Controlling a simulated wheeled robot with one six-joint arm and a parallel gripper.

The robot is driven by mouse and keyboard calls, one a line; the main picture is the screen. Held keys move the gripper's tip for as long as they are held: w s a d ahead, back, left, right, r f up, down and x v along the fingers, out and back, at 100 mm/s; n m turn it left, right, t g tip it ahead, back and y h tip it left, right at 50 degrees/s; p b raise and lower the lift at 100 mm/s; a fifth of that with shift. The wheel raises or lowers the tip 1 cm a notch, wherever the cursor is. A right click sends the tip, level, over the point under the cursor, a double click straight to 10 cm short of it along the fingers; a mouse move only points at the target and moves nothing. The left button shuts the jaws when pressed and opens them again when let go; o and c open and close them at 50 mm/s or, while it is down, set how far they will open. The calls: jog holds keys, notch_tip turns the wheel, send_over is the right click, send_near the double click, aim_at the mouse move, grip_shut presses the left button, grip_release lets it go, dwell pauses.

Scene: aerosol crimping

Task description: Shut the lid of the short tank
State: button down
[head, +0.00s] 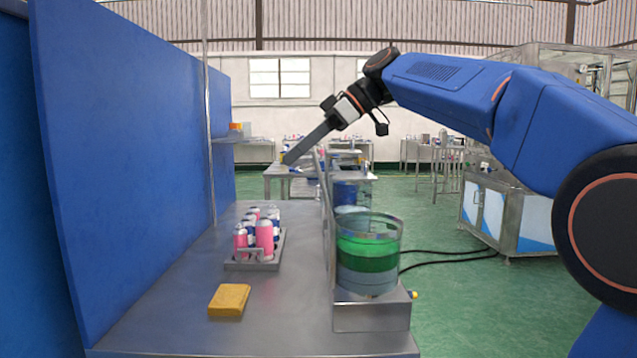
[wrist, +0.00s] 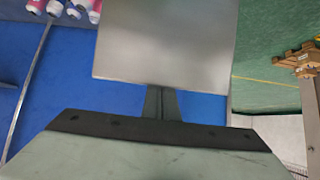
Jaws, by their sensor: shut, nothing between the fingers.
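In the head view a clear round tank (head: 368,255) with a green band stands on a metal block at the table's right front. A second tank (head: 351,194) with blue in it stands behind it, partly hidden. I cannot tell which is the short one. A thin upright grey panel (head: 328,215) stands along their left side; I cannot tell if it is a lid. My gripper (head: 287,160) is shut and empty, pointing down-left, high beyond the tanks and apart from them. In the wrist view a flat grey plate (wrist: 166,42) fills the middle; no lid is clear.
A tray (head: 252,265) of several pink and blue cans (head: 264,237) sits left of the tanks. A yellow block (head: 229,300) lies in front. A tall blue wall (head: 130,120) bounds the left. Bare tabletop (head: 180,290) shows around them.

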jog(key=shift+d, duration=0.15)
jog(key=shift+s+d+f, duration=0.1)
jog(key=shift+d, duration=3.1)
jog(key=shift+d+r, duration=0.45)
jog(key=shift+r, duration=0.4)
jog(key=shift+d+r, duration=0.5)
jog(key=shift+r, duration=0.3)
jog(key=shift+d+r, duration=0.45)
jog(key=shift+r, duration=0.4)
